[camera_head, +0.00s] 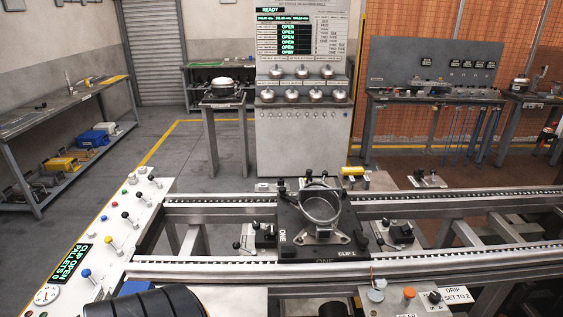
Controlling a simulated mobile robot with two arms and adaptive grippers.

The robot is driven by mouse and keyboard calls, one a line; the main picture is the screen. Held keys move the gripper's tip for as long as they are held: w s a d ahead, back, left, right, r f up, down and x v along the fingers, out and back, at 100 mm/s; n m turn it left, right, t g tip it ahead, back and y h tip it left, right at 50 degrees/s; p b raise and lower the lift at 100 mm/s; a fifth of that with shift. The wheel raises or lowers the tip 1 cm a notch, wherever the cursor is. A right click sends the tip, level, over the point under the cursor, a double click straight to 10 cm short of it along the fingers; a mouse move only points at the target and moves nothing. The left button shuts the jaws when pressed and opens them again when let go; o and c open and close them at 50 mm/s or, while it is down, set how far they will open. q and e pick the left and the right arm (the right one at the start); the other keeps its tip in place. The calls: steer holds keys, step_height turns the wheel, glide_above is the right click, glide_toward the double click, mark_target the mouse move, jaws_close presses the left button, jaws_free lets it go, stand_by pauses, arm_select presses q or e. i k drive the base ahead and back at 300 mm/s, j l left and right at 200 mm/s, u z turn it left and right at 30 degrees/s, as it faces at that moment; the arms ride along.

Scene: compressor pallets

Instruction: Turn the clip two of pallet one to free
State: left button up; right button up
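Pallet one (290,222) is a dark square plate on the conveyor, marked "ONE" on its left and front sides and "CLIP 1" at its front right. A round grey metal housing (322,207), open at the top, sits on it. A small dark upright part (281,187) stands at the pallet's back left corner. I see no label for clip two, so I cannot tell which part it is or how it is turned. Neither of my grippers shows in this view.
The conveyor's front rail (200,270) and back rail (450,203) run left to right. A white control panel (118,232) with coloured levers stands at the left; its display reads "CLIP OPEN PALLETS 0".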

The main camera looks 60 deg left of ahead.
mark_target(283, 190)
steer(key=u, duration=1.65)
steer(key=i+l+u, duration=0.1)
steer(key=l, duration=0.1)
